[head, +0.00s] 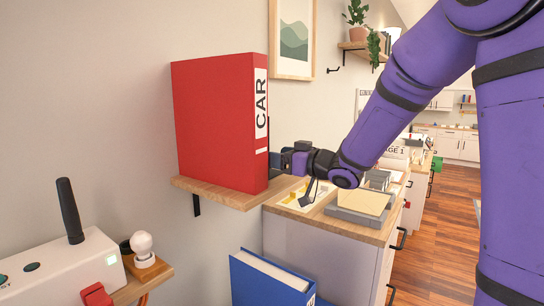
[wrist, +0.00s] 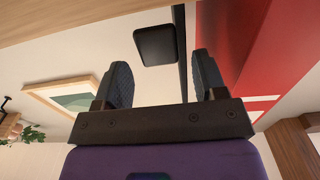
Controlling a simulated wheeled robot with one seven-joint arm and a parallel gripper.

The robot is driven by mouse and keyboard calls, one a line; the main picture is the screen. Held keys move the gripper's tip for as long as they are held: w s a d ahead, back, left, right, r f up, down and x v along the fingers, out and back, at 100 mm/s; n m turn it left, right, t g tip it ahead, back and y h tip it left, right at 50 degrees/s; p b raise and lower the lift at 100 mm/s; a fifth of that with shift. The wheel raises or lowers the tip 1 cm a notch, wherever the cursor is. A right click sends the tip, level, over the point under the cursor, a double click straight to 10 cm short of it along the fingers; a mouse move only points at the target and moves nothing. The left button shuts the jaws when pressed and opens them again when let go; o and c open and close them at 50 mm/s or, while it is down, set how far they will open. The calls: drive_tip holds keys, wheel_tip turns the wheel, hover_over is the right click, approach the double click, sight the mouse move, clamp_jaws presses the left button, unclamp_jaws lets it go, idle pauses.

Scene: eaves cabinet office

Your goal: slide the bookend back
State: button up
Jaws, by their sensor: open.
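The red binder labelled CAR (head: 215,125) stands upright on a small wooden wall shelf (head: 235,196). The bookend (head: 269,133) shows as a thin dark upright edge at the binder's right side. In the wrist view the bookend (wrist: 181,50) is a thin black plate beside the red binder (wrist: 268,50), with a black rounded block (wrist: 154,45) next to it. My gripper (head: 284,161) is at the shelf's right end, partly hidden by the binder. In the wrist view my gripper (wrist: 162,68) is open, its fingers either side of the block and plate. I cannot tell whether they touch.
A cabinet top with a grey tray (head: 362,208) and papers is below and right of the shelf. A blue binder (head: 270,280) stands lower down. A white device with a black antenna (head: 70,212) and a bulb (head: 142,248) are at the left front. A framed picture (head: 292,38) hangs above.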

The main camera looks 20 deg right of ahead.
drive_tip(key=shift+x, duration=1.45)
drive_tip(key=c, duration=1.1)
drive_tip(key=w+d, duration=0.3)
drive_tip(key=d, duration=0.1)
drive_tip(key=w+d, duration=0.3)
drive_tip(key=d, duration=0.1)
drive_tip(key=w+d, duration=0.3)
drive_tip(key=d, duration=0.1)
drive_tip(key=shift+d, duration=0.15)
drive_tip(key=shift+w+d+r, duration=0.1)
drive_tip(key=shift+w+d, duration=0.2)
drive_tip(key=shift+d, duration=0.3)
drive_tip(key=shift+d+r, duration=0.1)
drive_tip(key=o, duration=0.9)
drive_tip(key=shift+c, duration=0.2)
drive_tip(key=shift+o, duration=1.2)
drive_tip(key=shift+w+d, duration=0.15)
drive_tip(key=shift+w, duration=0.05)
